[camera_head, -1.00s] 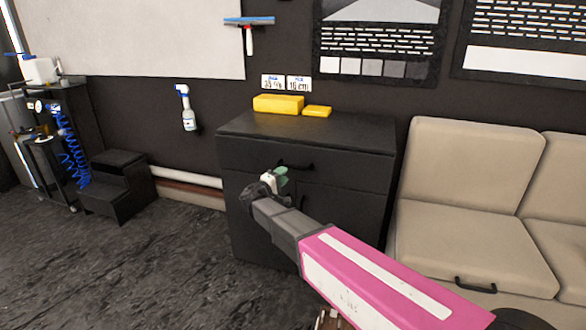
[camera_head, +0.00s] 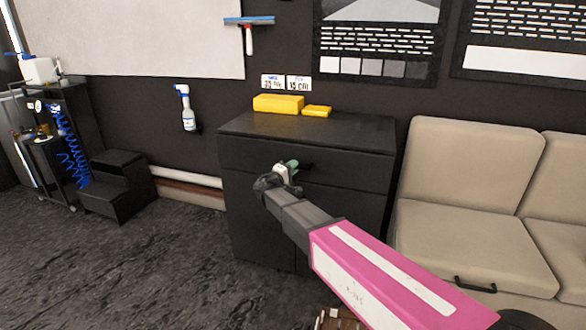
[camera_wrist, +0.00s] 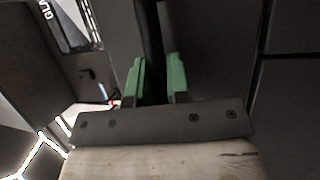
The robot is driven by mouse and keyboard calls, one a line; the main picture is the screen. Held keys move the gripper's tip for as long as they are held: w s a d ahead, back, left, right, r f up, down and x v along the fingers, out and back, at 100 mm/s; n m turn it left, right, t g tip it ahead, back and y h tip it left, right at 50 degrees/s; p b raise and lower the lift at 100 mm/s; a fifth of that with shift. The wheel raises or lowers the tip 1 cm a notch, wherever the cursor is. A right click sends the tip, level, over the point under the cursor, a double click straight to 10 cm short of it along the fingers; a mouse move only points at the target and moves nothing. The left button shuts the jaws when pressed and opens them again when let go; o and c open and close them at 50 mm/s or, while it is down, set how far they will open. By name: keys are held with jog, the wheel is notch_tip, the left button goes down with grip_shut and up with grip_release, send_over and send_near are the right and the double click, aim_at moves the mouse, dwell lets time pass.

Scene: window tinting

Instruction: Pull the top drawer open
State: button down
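The black cabinet (camera_head: 245,215) stands against the dark wall, and its top drawer (camera_head: 240,156) looks closed. The drawer's black handle (camera_head: 308,166) shows just right of my gripper (camera_head: 290,167), which covers the rest of it. In the wrist view my gripper's two green fingers (camera_wrist: 157,80) are apart, so it is open. A dark vertical bar (camera_wrist: 151,45), which looks like the handle, runs between the fingers. I cannot tell whether either finger touches it.
Yellow blocks (camera_head: 278,104) lie on the cabinet top. A beige sofa (camera_head: 465,230) stands close at the right. A black step stool (camera_head: 118,187) and a cart (camera_head: 58,150) stand at the left. The floor (camera_head: 150,270) before the cabinet's left side is clear.

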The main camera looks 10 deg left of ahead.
jog(key=s+a, duration=0.2)
jog(key=s, duration=3.2)
jog(key=shift+a, duration=0.35)
jog(key=c, duration=1.1)
grip_release()
jog(key=shift+s, duration=0.15)
jog(key=v, duration=1)
jog(key=shift+s+a+f, duration=0.15)
jog(key=shift+s+a, duration=0.1)
